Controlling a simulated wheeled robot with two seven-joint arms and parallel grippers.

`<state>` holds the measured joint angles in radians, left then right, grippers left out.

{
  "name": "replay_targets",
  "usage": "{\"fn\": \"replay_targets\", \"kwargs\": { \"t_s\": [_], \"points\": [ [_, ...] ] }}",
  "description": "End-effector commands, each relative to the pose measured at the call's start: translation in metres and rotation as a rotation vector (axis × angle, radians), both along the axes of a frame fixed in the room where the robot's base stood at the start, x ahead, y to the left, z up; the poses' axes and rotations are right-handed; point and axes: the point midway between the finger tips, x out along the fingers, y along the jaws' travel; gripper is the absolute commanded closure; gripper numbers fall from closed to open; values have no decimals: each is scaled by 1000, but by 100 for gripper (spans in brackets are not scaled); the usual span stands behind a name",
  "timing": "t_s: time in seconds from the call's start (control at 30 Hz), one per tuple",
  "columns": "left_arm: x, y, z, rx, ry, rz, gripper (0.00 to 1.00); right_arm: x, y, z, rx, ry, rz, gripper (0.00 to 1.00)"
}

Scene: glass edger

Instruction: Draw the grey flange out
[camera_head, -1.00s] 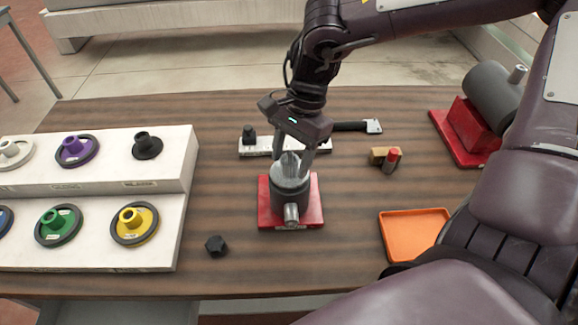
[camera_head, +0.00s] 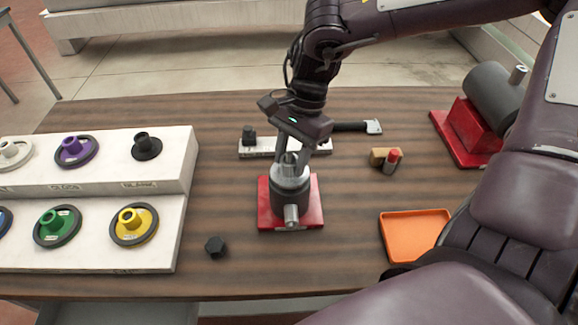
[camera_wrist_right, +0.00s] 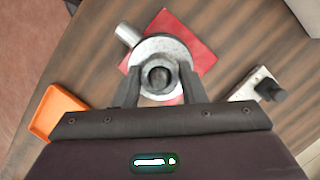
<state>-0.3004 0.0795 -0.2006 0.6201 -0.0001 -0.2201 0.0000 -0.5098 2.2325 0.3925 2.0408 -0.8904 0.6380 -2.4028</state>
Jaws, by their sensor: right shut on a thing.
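The grey flange (camera_head: 289,181) is a light metal disc with a hollow hub at the top of a dark grey upright cylinder (camera_head: 292,205). The cylinder stands on a red base plate (camera_head: 313,208) and has a metal stub at its front. My right gripper (camera_head: 293,160) points down from above and is shut on the flange's hub. In the right wrist view the flange (camera_wrist_right: 163,46) sits between the two fingers, with the dark hub opening facing up. I cannot tell whether the flange is fully clear of the cylinder. My left gripper is not in view.
A white stepped rack (camera_head: 100,258) with coloured flanges stands left. A black hex piece (camera_head: 215,246) lies before it. An orange tray (camera_head: 414,235) is at right, below a red-tipped piece (camera_head: 392,160) and wooden block. A grey cylinder on a red stand (camera_head: 468,132) is back right.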

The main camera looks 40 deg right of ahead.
Motion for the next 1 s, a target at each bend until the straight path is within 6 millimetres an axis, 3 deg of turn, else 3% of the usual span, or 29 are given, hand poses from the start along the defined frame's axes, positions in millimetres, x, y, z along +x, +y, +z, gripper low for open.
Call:
{"fn": "replay_targets", "kwargs": {
  "t_s": [1.0],
  "points": [
    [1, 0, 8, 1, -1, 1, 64, 0, 0, 16, 1, -2, 0, 96]
  ]
}}
